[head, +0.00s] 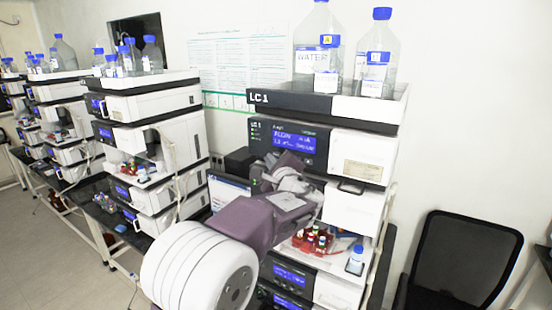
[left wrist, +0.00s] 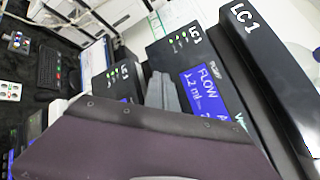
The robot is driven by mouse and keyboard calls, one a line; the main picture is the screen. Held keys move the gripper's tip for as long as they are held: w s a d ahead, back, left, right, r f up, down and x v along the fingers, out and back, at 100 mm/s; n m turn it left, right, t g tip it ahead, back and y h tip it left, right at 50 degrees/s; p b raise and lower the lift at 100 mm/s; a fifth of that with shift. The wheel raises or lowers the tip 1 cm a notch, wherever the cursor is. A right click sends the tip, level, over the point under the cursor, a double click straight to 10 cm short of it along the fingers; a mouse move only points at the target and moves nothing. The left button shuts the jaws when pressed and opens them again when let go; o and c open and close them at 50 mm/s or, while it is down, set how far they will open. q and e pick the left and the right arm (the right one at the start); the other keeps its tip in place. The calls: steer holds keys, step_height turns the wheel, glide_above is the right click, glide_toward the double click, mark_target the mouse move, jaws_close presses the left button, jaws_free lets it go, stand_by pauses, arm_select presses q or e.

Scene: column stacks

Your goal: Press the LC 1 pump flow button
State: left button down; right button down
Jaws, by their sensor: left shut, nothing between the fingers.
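The LC 1 stack stands in the middle of the head view. Its top pump module (head: 262,149) has a blue display (head: 295,142) that reads FLOW, and small green lights at its left end. The module's dark front (left wrist: 163,50) and the lit display (left wrist: 205,88) also show in the left wrist view. I cannot make out a separate flow button. My left gripper (head: 287,158) is shut and empty, in front of the module's lower edge, below the display. In the left wrist view its grey fingers (left wrist: 162,82) point toward the panel beside the display; contact cannot be told. My right gripper is not in view.
Blue-capped bottles (head: 378,55) stand in the tray (head: 330,103) on top of the stack. Red and dark vials (head: 312,240) and a small bottle (head: 355,260) sit in the open bay below. More stacks (head: 155,130) stand left, a black chair (head: 462,255) right.

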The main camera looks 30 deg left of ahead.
arm_select(q)
steer(key=s+b, duration=0.2)
steer(key=s, duration=0.3)
steer(key=shift+a+b, duration=0.2)
steer(key=shift+b, duration=0.2)
stand_by(0.6)
